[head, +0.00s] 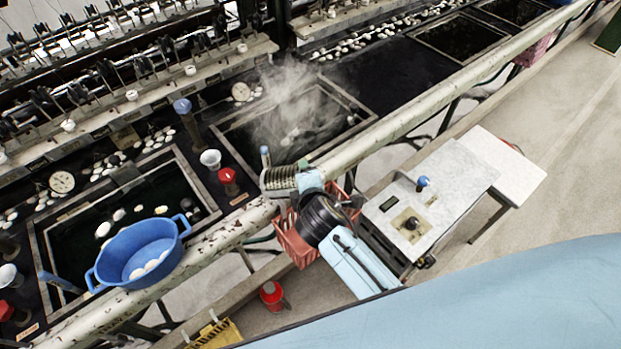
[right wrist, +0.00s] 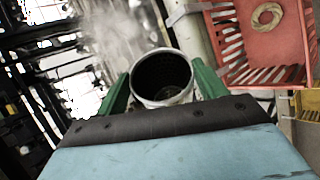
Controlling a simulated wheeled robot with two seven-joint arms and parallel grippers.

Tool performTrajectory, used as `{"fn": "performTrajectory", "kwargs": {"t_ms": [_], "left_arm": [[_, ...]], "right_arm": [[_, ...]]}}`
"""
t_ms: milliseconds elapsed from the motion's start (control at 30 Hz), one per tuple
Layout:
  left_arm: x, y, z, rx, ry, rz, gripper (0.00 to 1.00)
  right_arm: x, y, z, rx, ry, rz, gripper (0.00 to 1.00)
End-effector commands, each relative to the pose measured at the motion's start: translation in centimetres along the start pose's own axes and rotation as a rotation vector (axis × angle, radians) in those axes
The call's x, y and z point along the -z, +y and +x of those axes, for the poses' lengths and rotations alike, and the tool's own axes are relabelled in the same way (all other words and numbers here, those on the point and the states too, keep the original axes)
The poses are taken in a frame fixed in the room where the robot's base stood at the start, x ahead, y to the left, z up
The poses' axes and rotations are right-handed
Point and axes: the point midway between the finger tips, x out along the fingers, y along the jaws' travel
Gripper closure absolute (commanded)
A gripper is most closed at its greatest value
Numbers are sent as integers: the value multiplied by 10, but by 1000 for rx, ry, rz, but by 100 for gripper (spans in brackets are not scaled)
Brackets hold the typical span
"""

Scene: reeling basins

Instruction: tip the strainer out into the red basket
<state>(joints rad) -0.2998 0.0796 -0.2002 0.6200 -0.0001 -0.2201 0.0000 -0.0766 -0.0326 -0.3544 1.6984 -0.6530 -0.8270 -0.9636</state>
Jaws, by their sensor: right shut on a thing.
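The strainer (head: 280,178) is a grey ribbed cylinder. My right gripper (head: 306,181) is shut on it and holds it above the pale rail at the basins' front edge. In the right wrist view the strainer (right wrist: 163,74) sits between the green fingers (right wrist: 163,92), its round mouth facing the camera. Its inside is dark, and I cannot tell what lies in it. The red basket (head: 293,243) is below the gripper, partly hidden by my arm. In the right wrist view the red basket (right wrist: 258,45) is at upper right, apart from the strainer, with a tan ring inside. My left gripper is out of view.
A blue tub (head: 138,250) with white cocoons stands by the left basin. A steaming basin (head: 290,120) lies behind the strainer. The long pale rail (head: 400,120) runs diagonally. A grey-topped table (head: 440,190), red can (head: 272,294) and yellow crate (head: 217,335) are nearby.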

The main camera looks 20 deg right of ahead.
Motion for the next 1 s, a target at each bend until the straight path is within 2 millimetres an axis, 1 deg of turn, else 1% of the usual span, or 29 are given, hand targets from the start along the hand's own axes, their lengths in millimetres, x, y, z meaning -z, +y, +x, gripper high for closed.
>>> {"fn": "performTrajectory", "kwargs": {"t_ms": [33,133,333,400,633,800,1000], "left_arm": [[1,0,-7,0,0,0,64],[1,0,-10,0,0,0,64],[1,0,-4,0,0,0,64],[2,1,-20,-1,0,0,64],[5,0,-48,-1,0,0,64],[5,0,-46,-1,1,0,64],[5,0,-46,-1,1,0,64]], "right_arm": [[3,10,-4,20,-33,-54,69],[4,17,-8,72,-114,-181,69],[9,31,-15,178,-278,-441,69],[4,35,-20,199,-304,-483,69],[-2,45,-28,255,-391,-620,69],[-10,51,-36,333,-514,-812,69],[-16,58,-43,393,-603,-954,69]]}}
